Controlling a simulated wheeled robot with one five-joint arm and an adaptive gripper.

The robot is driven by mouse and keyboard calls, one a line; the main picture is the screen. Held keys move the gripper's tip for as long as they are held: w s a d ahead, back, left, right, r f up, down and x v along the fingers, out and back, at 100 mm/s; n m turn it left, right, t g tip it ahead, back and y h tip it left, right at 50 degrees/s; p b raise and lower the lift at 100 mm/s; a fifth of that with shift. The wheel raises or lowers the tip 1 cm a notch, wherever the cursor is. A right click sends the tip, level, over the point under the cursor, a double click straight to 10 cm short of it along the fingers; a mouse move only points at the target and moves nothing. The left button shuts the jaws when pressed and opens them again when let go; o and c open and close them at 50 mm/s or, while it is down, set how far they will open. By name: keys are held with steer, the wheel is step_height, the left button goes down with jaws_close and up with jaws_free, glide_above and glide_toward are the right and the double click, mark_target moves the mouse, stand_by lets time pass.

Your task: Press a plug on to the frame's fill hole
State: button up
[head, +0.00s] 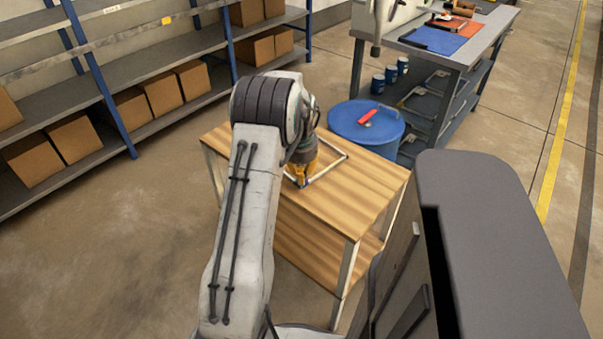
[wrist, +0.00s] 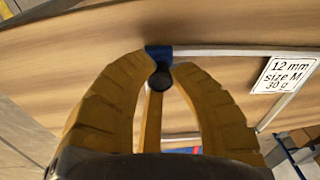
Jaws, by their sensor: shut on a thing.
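My gripper (wrist: 162,66) points down at the table, its yellow fingers closed around a small dark round-ended plug (wrist: 160,77). The pale frame (wrist: 225,52) lies on the wooden table top. A blue piece (wrist: 158,51) sits at the frame's near-left end in the wrist view, right by the fingertips and the plug. I cannot tell whether the plug touches it, and the fill hole itself is not visible. In the head view my gripper (head: 302,168) is over the frame (head: 331,168), and my arm hides part of it.
A white label (wrist: 287,74) reading "12 mm size M 30 g" is by the frame. The wooden table (head: 365,195) is otherwise bare. A blue drum (head: 350,130) with a red-handled item (head: 369,115) stands behind it, near a grey workbench (head: 465,45). Shelves with boxes (head: 160,92) stand left.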

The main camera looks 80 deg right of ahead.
steer(key=shift+f, duration=0.3)
stand_by(0.9)
steer(key=o, duration=0.8)
steer(key=shift+o, duration=0.2)
steer(key=shift+r, duration=0.25)
steer(key=shift+r+p, duration=2.4)
steer(key=shift+r, duration=0.9)
